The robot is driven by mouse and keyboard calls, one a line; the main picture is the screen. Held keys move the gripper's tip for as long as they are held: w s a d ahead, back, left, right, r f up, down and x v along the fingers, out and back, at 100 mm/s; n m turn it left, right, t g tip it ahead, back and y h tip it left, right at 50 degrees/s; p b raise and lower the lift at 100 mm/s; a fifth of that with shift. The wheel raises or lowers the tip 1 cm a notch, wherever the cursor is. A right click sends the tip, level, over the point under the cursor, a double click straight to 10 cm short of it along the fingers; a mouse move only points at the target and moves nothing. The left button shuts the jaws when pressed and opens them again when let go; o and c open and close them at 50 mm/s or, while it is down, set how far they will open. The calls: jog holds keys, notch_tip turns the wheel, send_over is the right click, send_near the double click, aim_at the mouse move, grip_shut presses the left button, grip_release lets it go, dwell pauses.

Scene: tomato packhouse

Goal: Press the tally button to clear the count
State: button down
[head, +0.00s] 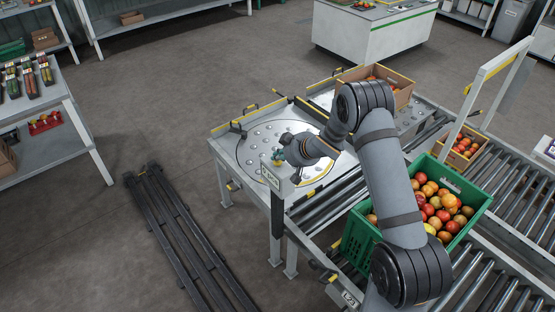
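A small pale box with a white label (270,176) stands on a dark post at the near corner of the ball-top table. My arm reaches over from the right, and my gripper (282,157) is at the top of this box. A small greenish part shows there; I cannot tell if it is the tally button or part of the gripper. The button and the count display cannot be made out.
The ball-top table (226,147) has a round turntable plate. A green crate (353,238) of tomatoes sits right of it on the roller conveyor (478,268). Cardboard boxes of tomatoes (403,96) stand behind. Dark rails (186,235) lie on the floor, left. A shelf (66,145) stands far left.

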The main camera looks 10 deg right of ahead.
aim_at(278, 162)
jog(key=shift+r+p, duration=0.65)
jog(key=shift+r, duration=0.2)
notch_tip(278, 162, up, 5)
jog(key=p, duration=0.4)
jog(key=shift+p, duration=0.3)
